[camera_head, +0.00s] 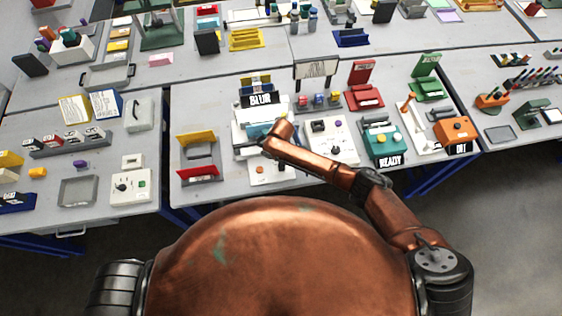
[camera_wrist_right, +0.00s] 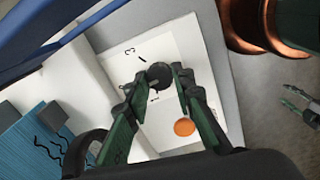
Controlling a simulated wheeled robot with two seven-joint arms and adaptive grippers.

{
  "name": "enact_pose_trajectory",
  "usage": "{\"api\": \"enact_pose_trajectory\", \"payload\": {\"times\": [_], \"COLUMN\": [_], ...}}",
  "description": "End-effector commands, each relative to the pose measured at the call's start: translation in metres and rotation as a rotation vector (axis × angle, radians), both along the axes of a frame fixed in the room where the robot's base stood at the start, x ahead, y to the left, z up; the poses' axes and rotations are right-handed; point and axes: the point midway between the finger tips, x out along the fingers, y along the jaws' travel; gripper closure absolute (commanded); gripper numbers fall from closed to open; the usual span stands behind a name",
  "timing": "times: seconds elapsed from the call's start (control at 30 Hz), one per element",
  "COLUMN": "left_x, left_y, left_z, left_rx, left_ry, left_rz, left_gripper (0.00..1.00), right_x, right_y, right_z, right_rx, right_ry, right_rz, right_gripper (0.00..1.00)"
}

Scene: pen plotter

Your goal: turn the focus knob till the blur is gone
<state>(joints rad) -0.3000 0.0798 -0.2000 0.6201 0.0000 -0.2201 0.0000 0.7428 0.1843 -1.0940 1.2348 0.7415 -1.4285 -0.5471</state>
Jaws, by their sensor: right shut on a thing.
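The focus knob (camera_wrist_right: 160,77) is a dark round knob on a white panel (camera_wrist_right: 195,50) with small black marks around it. My right gripper (camera_wrist_right: 161,70) is shut on the knob, one finger on each side. A black sign (camera_head: 261,99) reading BLUR stands on the white plotter behind the hand. A teal sheet with dark wavy lines (camera_wrist_right: 35,150) lies left of the panel. My left gripper (camera_wrist_right: 296,97) appears small, empty and open at the right edge of the wrist view.
An orange button (camera_wrist_right: 184,127) sits on the panel close to my right fingers. A red and yellow stand (camera_head: 198,155) is left of the plotter. A white box with a dial (camera_head: 330,138) and a teal device marked READY (camera_head: 381,138) stand to the right.

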Motion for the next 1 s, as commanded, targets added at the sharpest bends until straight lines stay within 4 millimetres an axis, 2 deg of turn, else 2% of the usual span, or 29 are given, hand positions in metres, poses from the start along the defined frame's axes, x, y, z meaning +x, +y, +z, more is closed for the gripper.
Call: {"api": "enact_pose_trajectory", "payload": {"times": [0.67,0.7,0.93,1.0], "left_x": [0.0004,0.0004,0.0004,0.0004], "left_y": [-0.0001,-0.0001,-0.0001,-0.0001], "left_z": [0.0053,0.0053,0.0053,0.0053], "left_rx": [0.000,0.000,0.000,0.000], "left_ry": [0.000,0.000,0.000,-0.001], "left_rz": [0.000,0.000,0.000,0.000], "left_gripper": [0.60,0.60,0.60,0.60], "right_x": [-0.0001,-0.0001,0.0000,0.0000], "right_y": [0.0000,0.0000,0.0001,0.0001], "right_z": [-0.0002,-0.0002,-0.0002,-0.0001], "right_rx": [-0.001,-0.001,0.000,0.000], "right_ry": [0.001,0.001,0.000,0.000], "right_rz": [-0.060,-0.060,-0.059,-0.059], "right_gripper": [1.00,0.76,0.60,0.60]}}
